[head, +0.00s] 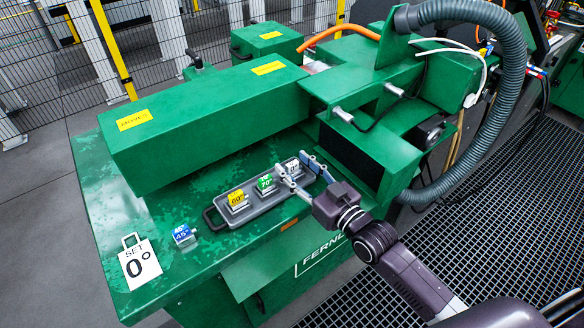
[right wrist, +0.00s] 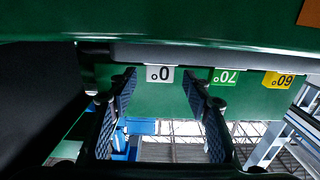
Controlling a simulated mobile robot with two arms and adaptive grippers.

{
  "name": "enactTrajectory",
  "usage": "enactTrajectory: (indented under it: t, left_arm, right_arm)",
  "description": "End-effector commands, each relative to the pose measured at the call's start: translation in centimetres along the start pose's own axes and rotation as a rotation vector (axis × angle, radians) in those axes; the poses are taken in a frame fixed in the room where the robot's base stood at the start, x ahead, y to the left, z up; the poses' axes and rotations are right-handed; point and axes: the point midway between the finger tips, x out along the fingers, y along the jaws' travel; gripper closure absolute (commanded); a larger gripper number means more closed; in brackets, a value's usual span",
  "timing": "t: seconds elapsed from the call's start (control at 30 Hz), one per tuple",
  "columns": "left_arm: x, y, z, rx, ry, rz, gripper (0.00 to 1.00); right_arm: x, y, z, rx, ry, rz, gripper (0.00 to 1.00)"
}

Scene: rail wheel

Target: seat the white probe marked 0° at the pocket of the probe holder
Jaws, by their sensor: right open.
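The white probe marked 0° (head: 293,168) sits at the right end of a grey tray, partly hidden by my right gripper. In the right wrist view, its white label (right wrist: 160,74) shows upside down between the two fingertips, with gaps on both sides. My right gripper (head: 296,165) is open at the probe; it also shows in the right wrist view (right wrist: 159,80), with blue pads facing each other. I cannot make out the probe holder's pocket for certain. My left gripper is not in view.
The grey tray (head: 222,210) also holds a yellow 60° probe (head: 237,199) and a green 70° probe (head: 265,184). A blue 45° probe (head: 183,235) stands on the green table, near a "SET 0°" sign (head: 139,262). Green machine housings (head: 200,115) rise behind the tray.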

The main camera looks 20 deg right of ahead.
Motion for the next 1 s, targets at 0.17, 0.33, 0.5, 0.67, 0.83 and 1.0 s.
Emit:
enactTrajectory:
  t: [0.17, 0.33, 0.5, 0.67, 0.83, 1.0]
  left_arm:
    - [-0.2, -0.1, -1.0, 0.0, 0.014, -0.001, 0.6]
    - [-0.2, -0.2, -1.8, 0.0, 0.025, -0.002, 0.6]
    - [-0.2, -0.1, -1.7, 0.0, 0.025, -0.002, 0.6]
    - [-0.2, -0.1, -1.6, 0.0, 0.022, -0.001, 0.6]
    - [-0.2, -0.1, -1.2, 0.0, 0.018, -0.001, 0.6]
    - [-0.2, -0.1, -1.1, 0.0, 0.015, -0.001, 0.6]
  right_arm:
    - [1.5, 0.0, 0.1, -0.001, -0.001, 0.001, 0.55]
    - [1.6, 0.0, 0.2, -0.001, -0.002, 0.0, 0.55]
    - [1.6, 0.0, 0.2, -0.001, -0.002, 0.0, 0.65]
    - [1.6, 0.0, 0.1, -0.001, -0.002, 0.0, 0.83]
    - [1.5, 0.0, 0.2, -0.001, -0.002, 0.0, 1.0]
    - [1.6, 0.0, 0.1, -0.002, 0.0, 0.0, 1.0]
